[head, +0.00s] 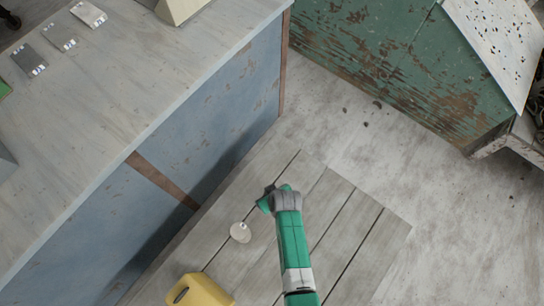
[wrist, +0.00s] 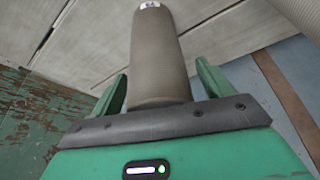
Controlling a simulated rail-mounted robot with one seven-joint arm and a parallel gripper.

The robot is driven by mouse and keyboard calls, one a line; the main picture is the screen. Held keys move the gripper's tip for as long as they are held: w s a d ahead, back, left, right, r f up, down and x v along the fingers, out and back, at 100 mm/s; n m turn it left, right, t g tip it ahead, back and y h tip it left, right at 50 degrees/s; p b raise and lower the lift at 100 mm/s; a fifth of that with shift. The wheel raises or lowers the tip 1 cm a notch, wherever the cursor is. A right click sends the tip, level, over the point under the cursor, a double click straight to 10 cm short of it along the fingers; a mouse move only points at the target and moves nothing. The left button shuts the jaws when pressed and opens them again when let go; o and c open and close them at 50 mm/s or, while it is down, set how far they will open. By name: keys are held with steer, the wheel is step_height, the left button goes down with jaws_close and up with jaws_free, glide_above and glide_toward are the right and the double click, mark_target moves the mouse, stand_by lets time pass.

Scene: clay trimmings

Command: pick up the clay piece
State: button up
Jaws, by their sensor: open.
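My gripper (head: 269,196) is over the grey slatted boards in the head view, with a small dark patch beside its fingers. I cannot tell whether that patch is the clay piece or shadow. In the wrist view my gripper (wrist: 162,70) is open, one green finger on each side. A smooth grey-brown cylinder (wrist: 158,60) with a pale marked end shows between the fingers, apart from both. I cannot tell whether it is the clay piece. Several small dark lumps (head: 366,124) lie on the floor beyond the boards.
A blue-sided bench (head: 100,110) fills the left. A peeling green bin (head: 400,65) is at upper right. The right floor is mostly clear.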

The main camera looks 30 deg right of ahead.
steer(key=shift+r, duration=0.1)
steer(key=c, duration=1.5)
steer(key=shift+r+p, duration=0.4)
steer(key=shift+r, duration=0.05)
step_height(320, 180, up, 3)
steer(key=shift+r+p, duration=0.2)
steer(key=shift+p, duration=1)
steer(key=s+p, duration=0.1)
steer(key=s, duration=0.4)
steer(key=s+d+p, duration=0.1)
steer(key=s+p, duration=0.1)
steer(key=s, duration=0.3)
steer(key=s+p, duration=0.2)
steer(key=s, duration=0.4)
steer(key=shift+d+r, duration=0.35)
